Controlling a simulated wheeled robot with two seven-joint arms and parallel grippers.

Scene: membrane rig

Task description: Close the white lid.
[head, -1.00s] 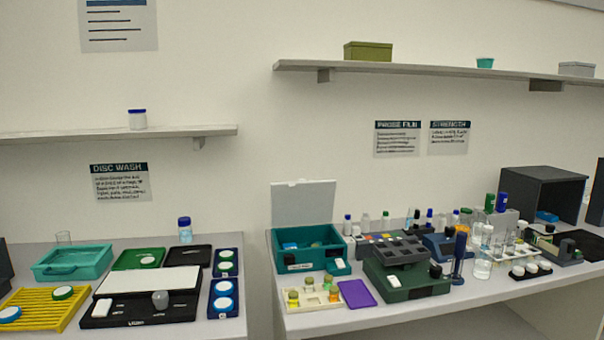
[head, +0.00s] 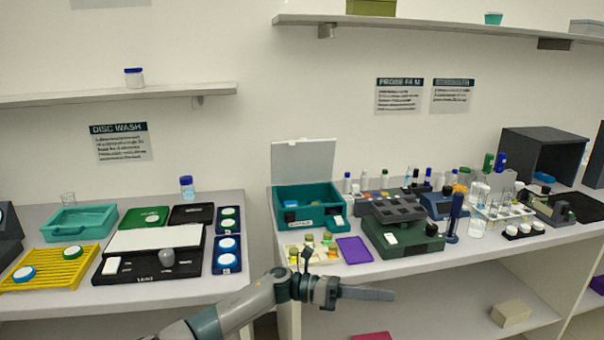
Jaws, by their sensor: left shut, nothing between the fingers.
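The white lid (head: 303,162) stands upright, open, at the back edge of the teal box (head: 323,222) on the right-hand bench. The box's inside shows, with a blue item (head: 291,204) and dark items in it. My left gripper (head: 385,294) reaches in from the lower left, in front of the bench's front edge. It is shut and empty, pointing right, nearer to me and lower than the box, apart from the lid. My right gripper is not in view.
A tray of small vials (head: 300,251) and a purple plate (head: 354,250) lie in front of the box. A dark green device (head: 405,243) stands to its right. Several bottles stand behind. The left bench holds a yellow rack (head: 50,268) and trays. A gap separates the benches.

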